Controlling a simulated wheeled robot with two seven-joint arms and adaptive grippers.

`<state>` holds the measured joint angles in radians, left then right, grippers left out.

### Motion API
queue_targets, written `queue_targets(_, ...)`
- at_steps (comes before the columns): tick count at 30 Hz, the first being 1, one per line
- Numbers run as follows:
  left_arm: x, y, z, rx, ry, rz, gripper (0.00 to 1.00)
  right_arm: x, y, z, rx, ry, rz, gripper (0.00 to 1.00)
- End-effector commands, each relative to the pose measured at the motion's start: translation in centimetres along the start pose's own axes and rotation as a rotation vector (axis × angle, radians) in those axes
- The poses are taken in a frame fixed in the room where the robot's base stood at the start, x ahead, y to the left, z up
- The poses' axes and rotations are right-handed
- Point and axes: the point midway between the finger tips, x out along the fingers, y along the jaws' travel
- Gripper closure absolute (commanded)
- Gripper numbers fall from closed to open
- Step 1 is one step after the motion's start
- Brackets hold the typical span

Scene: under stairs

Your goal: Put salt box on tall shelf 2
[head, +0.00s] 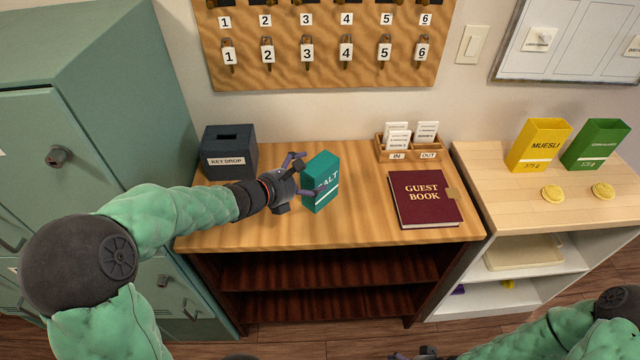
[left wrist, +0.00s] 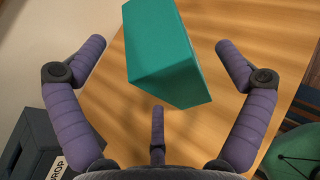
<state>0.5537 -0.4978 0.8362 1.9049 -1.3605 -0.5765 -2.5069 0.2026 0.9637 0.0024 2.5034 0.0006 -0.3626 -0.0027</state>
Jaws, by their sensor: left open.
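The teal salt box (head: 320,182) stands upright on the wooden top of the dark shelf unit (head: 345,232). My left gripper (head: 305,174) is open at the box's left side, with its fingers reaching toward the box. In the left wrist view the box (left wrist: 165,55) is ahead of the spread purple fingers, with gaps on both sides. Below the top, the unit has dark shelf boards (head: 330,268) that look empty. No label marks which one is shelf 2. My right gripper (head: 414,354) only just shows at the bottom edge.
A key drop box (head: 230,152) stands left of the salt box. A red guest book (head: 425,200) lies to the right, with an IN/OUT card holder (head: 408,148) behind. A lower pale shelf (head: 570,190) with muesli and green boxes adjoins at right. Green lockers (head: 70,120) stand left.

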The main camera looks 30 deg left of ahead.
Motion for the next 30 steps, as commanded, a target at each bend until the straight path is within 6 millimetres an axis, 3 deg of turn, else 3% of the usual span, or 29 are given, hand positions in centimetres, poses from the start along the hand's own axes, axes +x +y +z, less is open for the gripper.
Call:
queue_targets(15, 5.2, 0.6, 0.0, -0.001, 0.0, 0.0, 0.0, 1.0, 0.3, 0.0, 0.0, 0.0, 0.0, 0.01)
queue_targets(23, 5.5, 0.6, 0.1, 0.0, 0.0, 0.001, 0.0, 1.0, 0.3, 0.0, 0.0, 0.0, 0.0, 0.01)
queue_targets(26, 5.5, 0.6, 0.1, 0.0, 0.0, 0.001, 0.23, 1.0, 0.3, 0.0, 0.0, 0.0, 0.0, 0.01)
queue_targets(30, 5.4, 0.6, 0.1, -0.001, 0.001, 0.001, 0.62, 1.0, 0.3, 0.0, 0.0, 0.0, 0.0, 0.01)
